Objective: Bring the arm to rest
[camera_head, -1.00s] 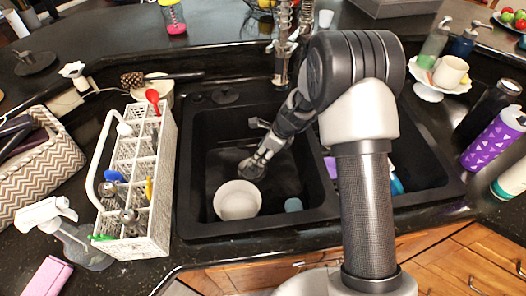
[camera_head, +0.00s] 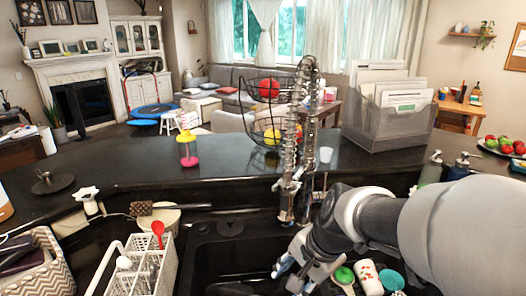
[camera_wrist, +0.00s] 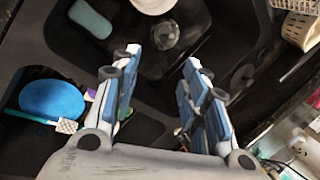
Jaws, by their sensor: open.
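My gripper (camera_head: 287,268) is low in the head view, over the black double sink (camera_head: 225,256), with my arm reaching in from the right. In the wrist view my gripper (camera_wrist: 162,56) has its two blue-grey fingers wide apart, with nothing between them. Beyond the fingertips, a clear round item (camera_wrist: 165,34) and a white bowl (camera_wrist: 152,5) lie in one basin. A pale blue-green sponge (camera_wrist: 90,18) lies in the same basin, at upper left. I cannot tell how high the fingers are above these things.
A blue round dish (camera_wrist: 52,99) lies in the other basin. The coiled faucet (camera_head: 290,150) stands behind the sink. A white rack (camera_head: 147,268) is at the left; a file holder (camera_head: 390,125) and soap bottles (camera_head: 432,168) are at the back right.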

